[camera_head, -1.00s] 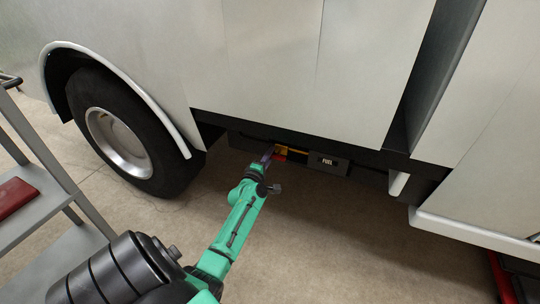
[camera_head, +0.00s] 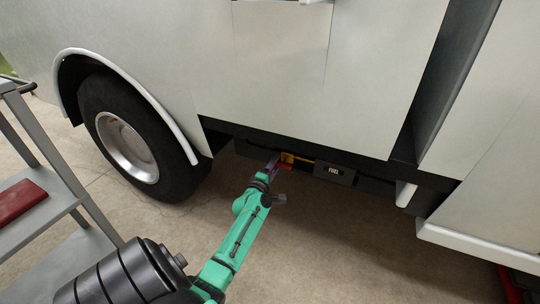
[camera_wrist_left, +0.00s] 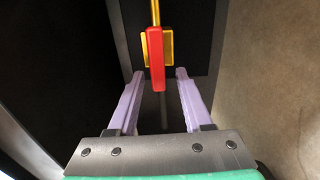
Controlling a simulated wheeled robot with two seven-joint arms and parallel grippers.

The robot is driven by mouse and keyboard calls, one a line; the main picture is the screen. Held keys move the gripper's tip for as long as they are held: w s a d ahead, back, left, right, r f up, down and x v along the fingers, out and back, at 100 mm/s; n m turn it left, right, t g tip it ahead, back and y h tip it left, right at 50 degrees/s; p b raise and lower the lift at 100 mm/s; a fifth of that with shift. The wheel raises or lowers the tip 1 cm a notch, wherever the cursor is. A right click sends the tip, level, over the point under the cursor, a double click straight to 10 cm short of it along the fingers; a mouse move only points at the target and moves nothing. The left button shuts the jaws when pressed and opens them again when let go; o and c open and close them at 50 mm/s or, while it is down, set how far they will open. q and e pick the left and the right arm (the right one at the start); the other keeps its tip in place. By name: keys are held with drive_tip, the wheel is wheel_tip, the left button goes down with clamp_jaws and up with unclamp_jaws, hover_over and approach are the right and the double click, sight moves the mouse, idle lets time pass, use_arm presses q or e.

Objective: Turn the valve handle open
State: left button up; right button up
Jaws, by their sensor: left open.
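The red valve handle (camera_wrist_left: 156,62) is a flat bar in front of a yellow valve body (camera_wrist_left: 167,48) and a yellow pipe (camera_wrist_left: 155,12) in the left wrist view. In the head view the handle (camera_head: 288,167) and yellow parts (camera_head: 298,159) are small, under the truck's side. My left gripper (camera_wrist_left: 160,74) has its two pale purple fingers apart. The handle's lower end shows between the fingertips, with gaps on both sides; I cannot tell how deep it sits. In the head view the left gripper (camera_head: 273,163) is at the valve's left. My right gripper is not in view.
A dark box marked FUEL (camera_head: 334,172) is right of the valve. The truck body (camera_head: 270,70) overhangs it; a wheel (camera_head: 130,145) stands to the left. A grey shelf cart (camera_head: 60,225) with a red item (camera_head: 18,200) is at far left. The floor below is clear.

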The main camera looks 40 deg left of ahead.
use_arm(q)
drive_tip(key=p+v, duration=0.2)
drive_tip(key=v, duration=1.2)
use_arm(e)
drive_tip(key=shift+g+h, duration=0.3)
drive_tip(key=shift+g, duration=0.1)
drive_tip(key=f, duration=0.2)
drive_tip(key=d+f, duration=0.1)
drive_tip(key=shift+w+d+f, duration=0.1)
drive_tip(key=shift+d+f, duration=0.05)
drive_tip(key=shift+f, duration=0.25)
